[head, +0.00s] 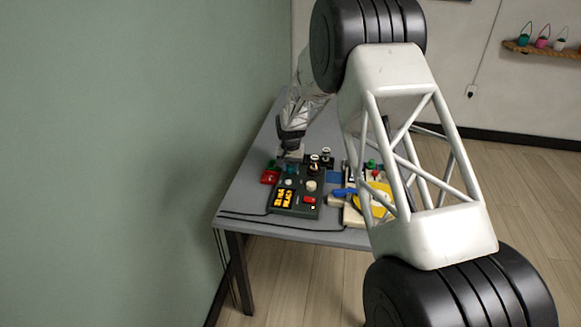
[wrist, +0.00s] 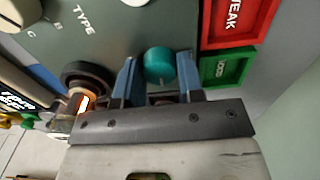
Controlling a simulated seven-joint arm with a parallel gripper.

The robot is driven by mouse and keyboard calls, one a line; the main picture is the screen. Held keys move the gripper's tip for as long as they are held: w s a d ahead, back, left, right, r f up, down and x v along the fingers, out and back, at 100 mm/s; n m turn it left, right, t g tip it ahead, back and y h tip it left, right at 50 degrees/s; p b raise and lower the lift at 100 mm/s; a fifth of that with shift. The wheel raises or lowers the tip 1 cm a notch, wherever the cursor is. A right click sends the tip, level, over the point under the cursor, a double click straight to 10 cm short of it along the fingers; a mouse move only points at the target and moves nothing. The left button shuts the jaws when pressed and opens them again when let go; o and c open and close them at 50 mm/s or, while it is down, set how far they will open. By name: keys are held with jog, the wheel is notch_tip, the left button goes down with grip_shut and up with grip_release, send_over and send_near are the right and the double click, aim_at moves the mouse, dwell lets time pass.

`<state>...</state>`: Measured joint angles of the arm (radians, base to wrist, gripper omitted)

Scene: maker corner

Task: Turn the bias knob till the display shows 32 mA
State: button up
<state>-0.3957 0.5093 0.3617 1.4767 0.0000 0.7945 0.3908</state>
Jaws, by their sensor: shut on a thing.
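My gripper (wrist: 158,78) has its two blue fingers on either side of a teal knob (wrist: 160,64) and is shut on it. I take this as the bias knob; no label for it is readable. In the head view my gripper (head: 290,146) reaches down at the far end of the dark grey tester panel (head: 300,183), and the teal knob there is hard to make out. The display (head: 283,198) on the panel's near left glows yellow-orange, but its digits are too small to read. The display does not show readably in the wrist view.
A red WEAK tray (wrist: 236,25) and a green GOOD tray (wrist: 225,68) lie close beside the panel. A dark ring socket with an orange-lit tube (wrist: 86,102) stands near the left finger. Other knobs sit on the panel. A yellow item (head: 372,203) lies right of it.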

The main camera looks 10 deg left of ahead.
aim_at(291, 167)
dwell(0.3)
jog(key=o, duration=0.9)
jog(key=shift+r, duration=0.1)
jog(key=shift+r, duration=3.85)
